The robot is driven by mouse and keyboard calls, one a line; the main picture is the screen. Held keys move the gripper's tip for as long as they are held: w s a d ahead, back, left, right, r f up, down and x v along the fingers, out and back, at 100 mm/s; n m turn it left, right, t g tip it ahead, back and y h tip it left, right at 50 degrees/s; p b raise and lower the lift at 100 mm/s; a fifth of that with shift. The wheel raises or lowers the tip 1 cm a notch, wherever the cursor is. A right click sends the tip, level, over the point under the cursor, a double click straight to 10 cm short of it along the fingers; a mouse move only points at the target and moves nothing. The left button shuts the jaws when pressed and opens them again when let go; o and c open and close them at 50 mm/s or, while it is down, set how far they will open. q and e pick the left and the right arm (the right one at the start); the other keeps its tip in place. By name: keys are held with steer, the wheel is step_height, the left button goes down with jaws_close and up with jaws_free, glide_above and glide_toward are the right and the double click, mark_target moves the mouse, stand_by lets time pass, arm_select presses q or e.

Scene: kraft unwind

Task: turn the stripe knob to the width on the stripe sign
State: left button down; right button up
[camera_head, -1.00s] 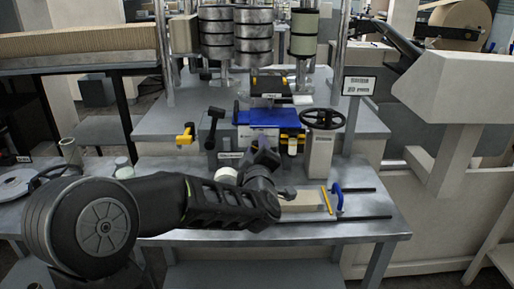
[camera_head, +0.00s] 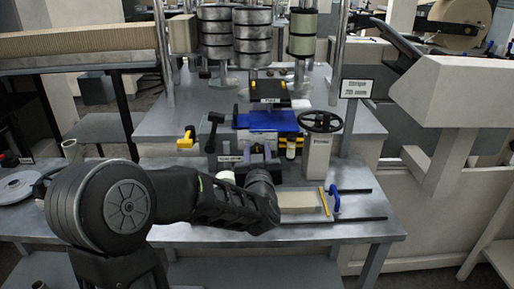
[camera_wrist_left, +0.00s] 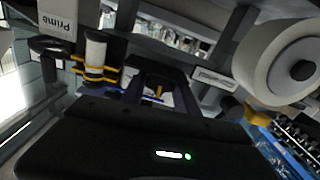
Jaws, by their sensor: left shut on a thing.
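The stripe sign (camera_head: 357,88) is a white card on a post at the right; its top word looks like "Stripe", but the width below is too small to read. My left gripper (camera_head: 258,160) is at the front of the machine, below the blue plate, with its fingers pointing away from me. It is shut on a dark thing taken to be the stripe knob, which is mostly hidden by the fingers. In the left wrist view the fingers (camera_wrist_left: 157,92) reach toward the machine front, beside a small white label (camera_wrist_left: 213,76). My right gripper is out of view.
A black handwheel (camera_head: 321,122) on a beige post stands right of the gripper. A white cylinder (camera_head: 225,176) sits close at its left. The blue plate (camera_head: 275,121) lies above. A tan pad (camera_head: 300,202) and a blue handle (camera_head: 334,197) lie on the front table.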

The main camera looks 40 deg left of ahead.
arm_select(q)
steer(key=shift+m, duration=0.6)
steer(key=shift+f, duration=0.1)
steer(key=c, duration=1.2)
jaws_free()
steer(key=v, duration=0.7)
steer(key=shift+s+d, duration=0.3)
